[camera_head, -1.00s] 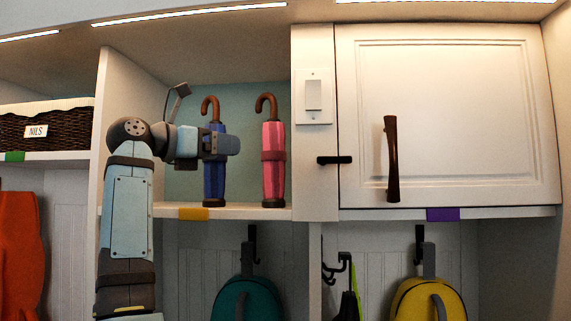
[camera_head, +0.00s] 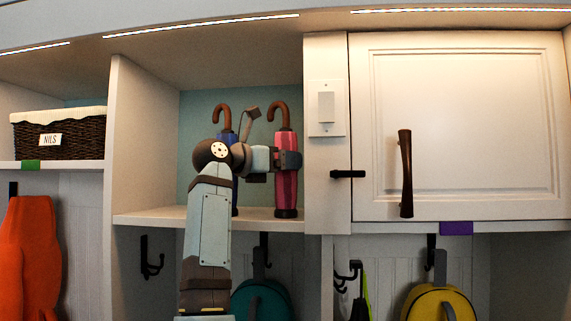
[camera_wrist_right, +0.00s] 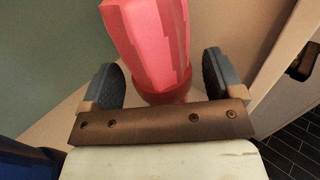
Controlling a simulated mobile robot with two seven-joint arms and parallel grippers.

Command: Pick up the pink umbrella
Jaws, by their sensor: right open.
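The pink umbrella (camera_head: 286,190) stands upright on the cubby shelf, with its brown hooked handle up. My right gripper (camera_head: 290,161) is at its upper middle, in front of it in the head view. In the right wrist view, the umbrella's pink body (camera_wrist_right: 150,40) lies between the two dark finger pads of my right gripper (camera_wrist_right: 165,85). The fingers are open, with gaps on both sides. My left gripper is not in view.
A blue umbrella (camera_head: 228,138) stands left of the pink one, mostly hidden behind my arm. The cubby shelf (camera_head: 155,217) is bare at left. A wall panel with a switch (camera_head: 326,107) and a closed cabinet door (camera_head: 470,120) are to the right.

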